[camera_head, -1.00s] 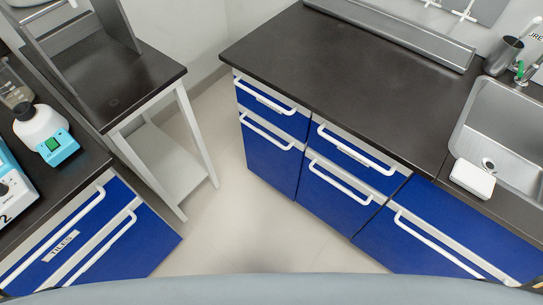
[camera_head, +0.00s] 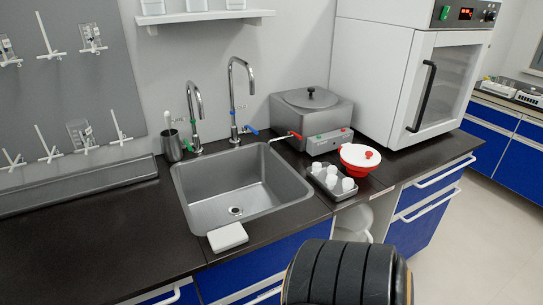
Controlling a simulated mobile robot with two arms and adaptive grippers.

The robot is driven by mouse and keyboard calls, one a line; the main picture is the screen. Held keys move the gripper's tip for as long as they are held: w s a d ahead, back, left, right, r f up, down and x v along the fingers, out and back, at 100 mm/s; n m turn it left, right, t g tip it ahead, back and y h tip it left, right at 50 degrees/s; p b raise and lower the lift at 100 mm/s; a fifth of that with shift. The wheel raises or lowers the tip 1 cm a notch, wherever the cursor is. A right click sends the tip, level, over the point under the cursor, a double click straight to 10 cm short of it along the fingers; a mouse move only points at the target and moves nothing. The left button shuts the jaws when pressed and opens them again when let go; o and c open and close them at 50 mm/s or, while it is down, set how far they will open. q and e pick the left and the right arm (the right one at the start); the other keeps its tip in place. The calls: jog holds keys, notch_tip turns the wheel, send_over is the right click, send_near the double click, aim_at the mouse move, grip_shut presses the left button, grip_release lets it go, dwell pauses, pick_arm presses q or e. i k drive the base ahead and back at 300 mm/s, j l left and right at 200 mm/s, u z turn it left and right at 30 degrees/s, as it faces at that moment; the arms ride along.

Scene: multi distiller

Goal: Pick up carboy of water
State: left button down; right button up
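I cannot make out a carboy of water for certain. A white rounded object (camera_head: 352,219) shows in the open space under the counter, right of the sink. Its lower part is hidden by a dark ribbed form at the bottom of the view, and I cannot tell whether it is the carboy. Neither of my grippers is in view.
The dark counter (camera_head: 95,238) holds a steel sink (camera_head: 240,188), a white box (camera_head: 228,237), a steel bath (camera_head: 312,112), a tray of white cups (camera_head: 334,183) and a red-and-white bowl (camera_head: 360,157). A white oven (camera_head: 400,80) stands right. Floor (camera_head: 455,245) is clear at right.

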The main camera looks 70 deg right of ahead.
aim_at(355, 225)
jog(key=z, duration=2.8)
